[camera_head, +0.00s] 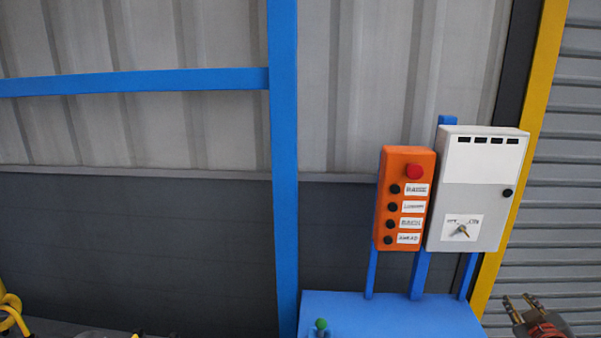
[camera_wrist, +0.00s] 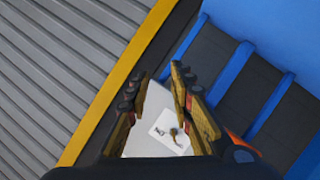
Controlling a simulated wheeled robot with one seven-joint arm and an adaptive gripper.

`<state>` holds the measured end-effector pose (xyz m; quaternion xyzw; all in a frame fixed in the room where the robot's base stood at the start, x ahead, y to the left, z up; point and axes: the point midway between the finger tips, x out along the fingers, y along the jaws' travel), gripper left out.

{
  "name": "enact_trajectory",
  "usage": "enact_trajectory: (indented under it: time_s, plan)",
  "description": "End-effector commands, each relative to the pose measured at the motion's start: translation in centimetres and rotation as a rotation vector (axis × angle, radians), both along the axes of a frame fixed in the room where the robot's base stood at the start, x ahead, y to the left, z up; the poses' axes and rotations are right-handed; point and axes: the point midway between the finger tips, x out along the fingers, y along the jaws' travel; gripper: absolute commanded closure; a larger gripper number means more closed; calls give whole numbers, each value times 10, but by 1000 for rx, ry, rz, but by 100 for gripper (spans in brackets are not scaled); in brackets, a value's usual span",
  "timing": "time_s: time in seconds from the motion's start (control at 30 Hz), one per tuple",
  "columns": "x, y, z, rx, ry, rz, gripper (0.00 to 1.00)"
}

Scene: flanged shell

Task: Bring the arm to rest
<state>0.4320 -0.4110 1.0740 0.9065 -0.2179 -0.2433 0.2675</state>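My gripper (camera_head: 519,303) shows at the lower right of the head view, its fingertips pointing up, below and to the right of a white control box (camera_head: 472,190). In the wrist view my gripper (camera_wrist: 157,72) has its two fingers apart with nothing held between them. The white box (camera_wrist: 148,138) shows behind and between the fingers, with a labelled rotary switch (camera_wrist: 177,132) on it. The switch also shows on the box's lower front in the head view (camera_head: 462,231). Most of my arm is out of view.
An orange push-button box (camera_head: 405,198) with a red button stands left of the white box. A blue surface (camera_head: 390,318) lies below them, and a blue post (camera_head: 284,170) rises further left. A yellow post (camera_head: 522,150) and grey shutter (camera_head: 555,170) are at right.

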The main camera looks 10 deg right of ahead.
Motion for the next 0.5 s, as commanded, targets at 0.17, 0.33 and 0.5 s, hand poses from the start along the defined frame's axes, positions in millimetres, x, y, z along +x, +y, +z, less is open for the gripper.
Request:
enact_trajectory:
  time_s: [0.17,0.33,0.5]
  plan:
    - [-56,2,-33,189,140,-249,77]
    - [-89,59,-50,389,261,-388,77]
    - [-113,159,-53,593,389,-417,77]
